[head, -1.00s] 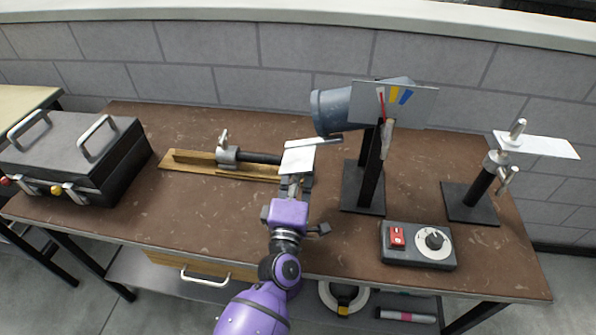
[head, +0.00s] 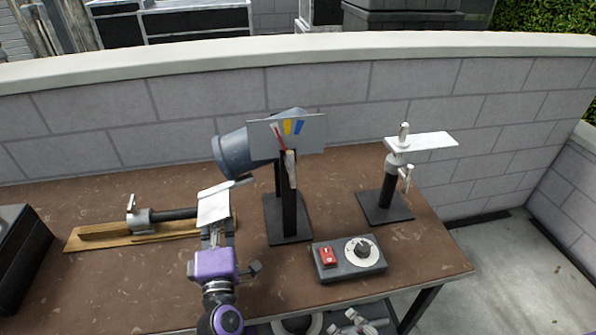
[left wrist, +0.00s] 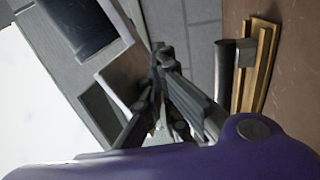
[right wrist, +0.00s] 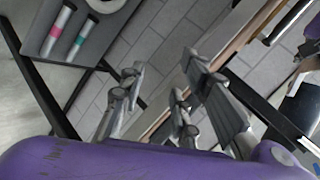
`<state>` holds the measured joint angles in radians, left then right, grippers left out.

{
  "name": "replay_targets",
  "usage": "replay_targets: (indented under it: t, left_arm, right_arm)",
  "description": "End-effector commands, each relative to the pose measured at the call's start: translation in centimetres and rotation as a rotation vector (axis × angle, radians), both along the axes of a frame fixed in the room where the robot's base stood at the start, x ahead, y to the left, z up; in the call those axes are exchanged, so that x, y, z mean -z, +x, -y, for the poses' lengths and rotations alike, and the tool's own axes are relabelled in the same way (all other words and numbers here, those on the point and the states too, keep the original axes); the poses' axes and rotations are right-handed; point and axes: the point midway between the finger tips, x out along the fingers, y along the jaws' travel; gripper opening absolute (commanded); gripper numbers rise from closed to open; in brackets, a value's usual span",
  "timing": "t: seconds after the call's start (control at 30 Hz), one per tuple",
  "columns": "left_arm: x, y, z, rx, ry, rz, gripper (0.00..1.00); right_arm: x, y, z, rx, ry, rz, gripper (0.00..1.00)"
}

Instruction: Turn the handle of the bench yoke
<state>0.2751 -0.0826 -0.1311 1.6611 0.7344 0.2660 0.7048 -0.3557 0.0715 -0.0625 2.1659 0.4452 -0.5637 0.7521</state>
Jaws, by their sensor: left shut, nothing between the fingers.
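The bench yoke stands on a black base and post; it carries a blue-grey lamp housing (head: 235,155) and a pale plate (head: 298,130) with red, yellow and blue marks. A pale grey handle (head: 290,166) hangs at its side, by the top of the post. My left gripper (head: 214,226) is left of the yoke's base, over the table, apart from the handle. Its fingers (left wrist: 160,58) are shut and empty. A white plate (head: 213,205) partly covers its tips in the head view. My right gripper (right wrist: 160,70) is open and empty near the table's front, low down.
A wooden rail (head: 90,240) with a clamp and black rod lies to the left. A control box (head: 348,258) with a red switch and dial sits front right. A stand (head: 387,200) with a white top plate is at the right. A low block wall runs behind the brown table.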

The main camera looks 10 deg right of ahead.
Motion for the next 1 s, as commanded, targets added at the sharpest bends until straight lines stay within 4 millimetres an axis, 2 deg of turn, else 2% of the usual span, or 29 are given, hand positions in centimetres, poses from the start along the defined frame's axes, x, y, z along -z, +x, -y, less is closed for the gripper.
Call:
replay_targets:
  t: [0.03,0.1,0.3,0.5,0.6,0.7,0.8,1.0]
  left_arm:
    - [0.0,0.0,0.0,0.000,0.000,0.000,0.00]
    - [0.0,0.0,0.0,0.000,0.000,0.000,0.00]
    - [0.0,0.0,0.0,0.000,0.000,0.000,0.00]
    - [0.0,0.0,0.0,0.000,0.000,0.000,0.00]
    - [0.0,0.0,0.0,0.000,0.000,0.000,0.00]
    - [0.0,0.0,0.0,0.000,0.000,0.000,0.00]
    - [0.0,0.0,0.0,0.000,0.000,0.000,0.00]
    - [0.0,0.0,0.0,0.000,0.000,0.000,0.00]
  right_arm:
    - [-2.5,2.0,-0.7,0.050,0.141,0.018,0.30]
    - [-5.7,4.2,-1.7,0.117,0.354,0.022,0.30]
    - [-15.4,8.6,-3.1,0.241,0.937,-0.030,0.30]
    - [-24.0,10.4,-2.1,0.305,1.413,-0.153,0.30]
    - [-27.2,10.6,-1.5,0.316,1.579,-0.220,0.30]
    - [-29.4,10.5,-1.2,0.319,1.694,-0.277,0.30]
    - [-30.6,10.3,-1.0,0.319,1.762,-0.316,0.30]
    - [-31.3,11.3,-1.7,0.318,1.799,-0.339,0.30]
